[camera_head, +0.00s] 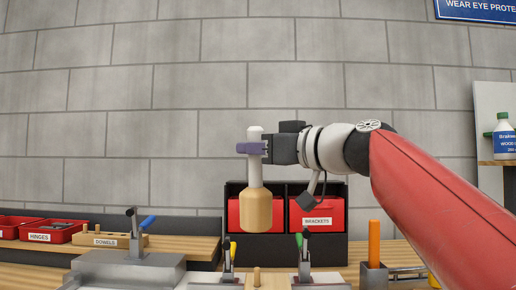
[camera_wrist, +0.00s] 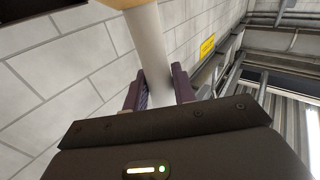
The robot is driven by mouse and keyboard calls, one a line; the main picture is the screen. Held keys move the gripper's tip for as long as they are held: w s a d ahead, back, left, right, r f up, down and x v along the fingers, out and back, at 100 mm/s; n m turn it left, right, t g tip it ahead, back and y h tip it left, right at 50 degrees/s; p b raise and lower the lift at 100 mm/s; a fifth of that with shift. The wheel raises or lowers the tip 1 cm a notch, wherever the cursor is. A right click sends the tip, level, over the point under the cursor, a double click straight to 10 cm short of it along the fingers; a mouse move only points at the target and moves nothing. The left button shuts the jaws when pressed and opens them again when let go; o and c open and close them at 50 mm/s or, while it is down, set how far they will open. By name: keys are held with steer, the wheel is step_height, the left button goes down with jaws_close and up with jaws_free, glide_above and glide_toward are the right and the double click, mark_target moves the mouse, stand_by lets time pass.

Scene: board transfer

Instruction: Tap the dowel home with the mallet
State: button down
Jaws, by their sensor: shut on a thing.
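My gripper (camera_head: 252,148) is shut on the white handle of the mallet (camera_head: 256,210). The mallet hangs upright with its wooden head down. In the wrist view, the purple fingers (camera_wrist: 160,88) sit on either side of the handle (camera_wrist: 148,45), with a sliver of the head (camera_wrist: 122,3) at the top edge. A short wooden dowel (camera_head: 257,275) stands in a pale wooden block (camera_head: 272,283) at the bottom of the head view. The mallet head is above the dowel, with a clear gap between them. The block's lower part is cut off by the frame.
Toggle clamps with yellow (camera_head: 232,250) and green (camera_head: 299,242) grips flank the block. A blue-handled clamp (camera_head: 146,223) and dowel rack (camera_head: 97,239) are at left. Red bins (camera_head: 317,217) stand behind. An orange-handled tool (camera_head: 374,243) stands upright at right.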

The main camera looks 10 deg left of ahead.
mark_target(261, 176)
steer(key=shift+d, duration=0.1)
steer(key=shift+s+d+f+b, duration=0.1)
steer(key=shift+b, duration=0.35)
steer(key=f+b, duration=0.5)
steer(key=shift+w, duration=0.2)
steer(key=shift+b, duration=0.3)
stand_by(0.6)
step_height(261, 176, down, 3)
steer(key=b, duration=0.3)
steer(key=shift+f+b, duration=0.15)
steer(key=shift+b, duration=0.15)
steer(key=shift+w, duration=0.1)
